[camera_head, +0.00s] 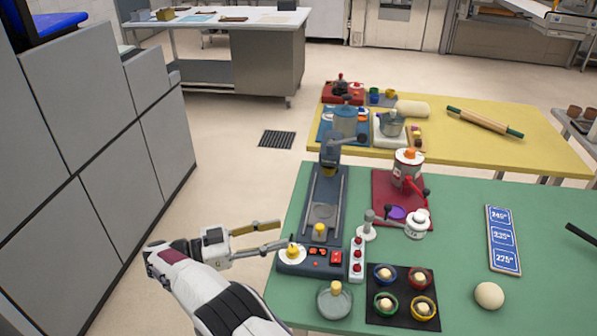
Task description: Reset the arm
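My arm reaches up from the bottom of the head view, white and black. My gripper (281,233) points right, its two long fingers apart with nothing visible between them. The fingertips are at the left edge of the green table (455,225). The lower fingertip appears close to a white round dial with a yellow knob (292,252) on a dark blue device (322,210); I cannot tell whether they touch.
The green table also holds a red-based device (402,188), a black tray (402,302) with several coloured rings, a dough ball (489,295) and a blue temperature board (503,240). A yellow table (465,150) stands behind. Grey cabinets (95,130) line the left; floor between is open.

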